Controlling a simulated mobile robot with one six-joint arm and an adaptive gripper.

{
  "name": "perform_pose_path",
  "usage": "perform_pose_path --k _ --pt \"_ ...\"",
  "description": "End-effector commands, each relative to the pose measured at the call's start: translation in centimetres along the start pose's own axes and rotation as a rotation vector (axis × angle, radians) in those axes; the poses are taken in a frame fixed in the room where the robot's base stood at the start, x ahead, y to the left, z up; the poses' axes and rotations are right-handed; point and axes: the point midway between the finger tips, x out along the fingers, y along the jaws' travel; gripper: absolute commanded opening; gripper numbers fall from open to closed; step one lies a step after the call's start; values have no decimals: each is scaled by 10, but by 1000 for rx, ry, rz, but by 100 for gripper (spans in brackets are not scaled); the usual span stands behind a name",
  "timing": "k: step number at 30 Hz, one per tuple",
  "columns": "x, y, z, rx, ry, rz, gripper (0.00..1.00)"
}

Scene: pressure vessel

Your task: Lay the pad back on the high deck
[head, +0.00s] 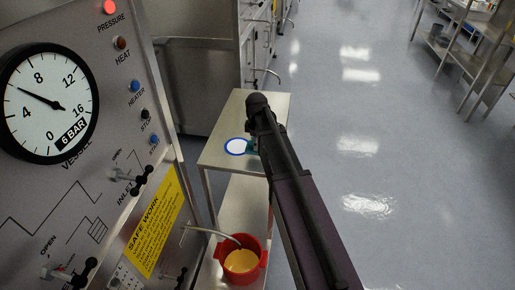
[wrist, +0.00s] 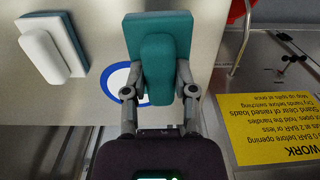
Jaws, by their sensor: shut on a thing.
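In the wrist view, a teal pad (wrist: 158,24) with a raised teal grip (wrist: 157,58) is between the fingers of my gripper (wrist: 158,85), which is shut on it. A blue-ringed white circle (wrist: 113,82) on the steel deck (wrist: 95,115) is partly hidden behind the pad and fingers. In the head view, the high deck (head: 219,160) is the top of a steel stand, and the ringed circle (head: 237,147) shows left of my arm. A bit of the teal pad (head: 251,146) shows at its right edge. I cannot tell whether the pad touches the deck.
A second pad (wrist: 48,48), white on a dark teal base, lies to the left in the wrist view. A red bucket (head: 241,262) with yellowish contents stands on the lower shelf. The vessel panel with its gauge (head: 47,104) is left of the stand; open floor lies right.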

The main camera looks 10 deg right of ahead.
Motion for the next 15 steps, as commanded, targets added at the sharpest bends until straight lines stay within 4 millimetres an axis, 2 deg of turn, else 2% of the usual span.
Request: perform_pose_path --k 7,15 --pt "2 18 -3 1 0 0 0" --pt "28 13 -2 0 0 0 0"
